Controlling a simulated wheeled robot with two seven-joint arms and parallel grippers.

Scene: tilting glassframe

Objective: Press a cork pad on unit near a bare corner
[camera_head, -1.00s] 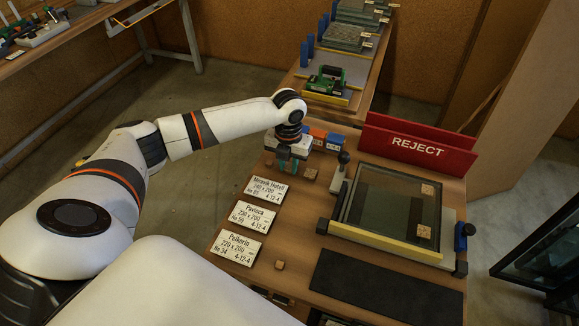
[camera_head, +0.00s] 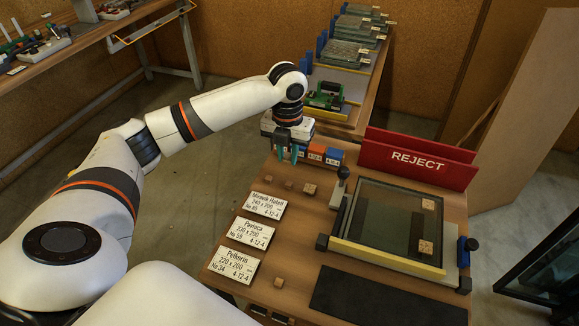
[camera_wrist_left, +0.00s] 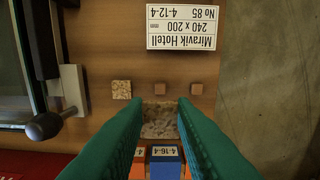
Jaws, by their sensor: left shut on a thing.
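The glass unit (camera_head: 385,212) lies in a tilted frame at the right of the bench. Cork pads sit at its upper right corner (camera_head: 428,204) and lower right corner (camera_head: 425,247); its two left corners look bare. My left gripper (camera_head: 288,155) is above the bench, left of the unit, with teal fingers pointing down. In the left wrist view its fingers (camera_wrist_left: 159,120) are shut on a speckled cork pad (camera_wrist_left: 159,129). A loose cork pad (camera_head: 310,190) lies on the bench, with two smaller cork pieces (camera_head: 289,186) beside it. My right gripper is out of view.
A red REJECT bin (camera_head: 418,160) stands behind the unit. A dark lever (camera_head: 343,174) rises at the frame's left. Three labels (camera_head: 255,232) and a small cork piece (camera_head: 278,283) lie at the left. Blue and orange blocks (camera_head: 325,153) stand behind the gripper.

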